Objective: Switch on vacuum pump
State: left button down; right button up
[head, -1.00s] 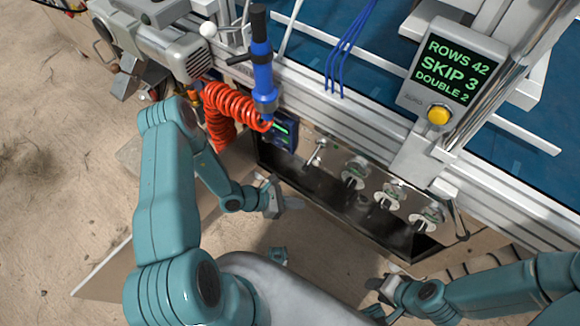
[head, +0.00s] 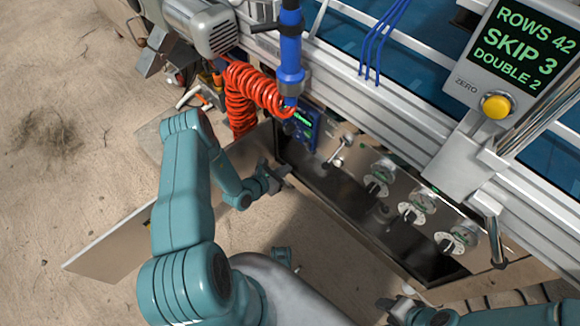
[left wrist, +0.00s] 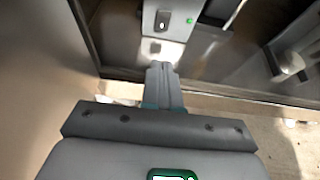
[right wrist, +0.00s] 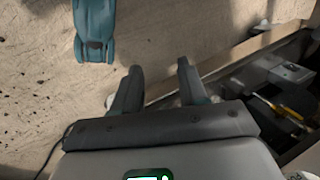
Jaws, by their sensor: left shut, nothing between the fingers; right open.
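In the left wrist view a pale grey box (left wrist: 172,30) carries a small dark switch (left wrist: 165,21) and a green indicator (left wrist: 189,20). I cannot tell the switch's position or confirm that it belongs to the pump. My left gripper (left wrist: 160,68) is shut and empty, its tips pointing toward this box and just below it in the picture. In the head view the left gripper (head: 280,172) is at the left end of the open panel recess (head: 330,190). My right gripper (right wrist: 157,78) is open and empty, low and away from the panel.
Gauges and knobs (head: 419,205) line the panel. A blue unit (head: 304,128) and a red coiled hose (head: 243,95) are above the left gripper. A grey motor housing (head: 205,28) is top left. An opened flap (head: 105,250) lies left.

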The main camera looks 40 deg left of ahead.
pick_arm(q)
jog(key=b+x, duration=0.4)
jog(key=x, duration=0.6)
jog(key=shift+w+d+r, duration=0.1)
jog(key=shift+w, duration=0.2)
jog(key=shift+w+r+b, duration=0.1)
jog(key=shift+w+b, duration=0.35)
jog(key=shift+w, duration=0.35)
pick_arm(e)
jog(key=shift+t, duration=0.3)
jog(key=shift+w+d+f, duration=0.15)
jog(key=shift+w+f, duration=0.05)
jog(key=shift+f, duration=0.65)
jog(key=shift+w+d+f, duration=0.2)
jog(key=shift+f, duration=0.65)
jog(key=shift+w+d+f, duration=0.15)
jog(key=shift+w+f, duration=0.05)
jog(key=shift+f, duration=0.65)
pick_arm(q)
jog(key=shift+w, duration=0.15)
pick_arm(e)
jog(key=shift+w, duration=0.1)
pick_arm(q)
jog(key=shift+w+r+p, duration=0.1)
jog(key=shift+r+p, duration=0.6)
jog(key=shift+r, duration=0.2)
pick_arm(e)
jog(key=shift+r, duration=0.65)
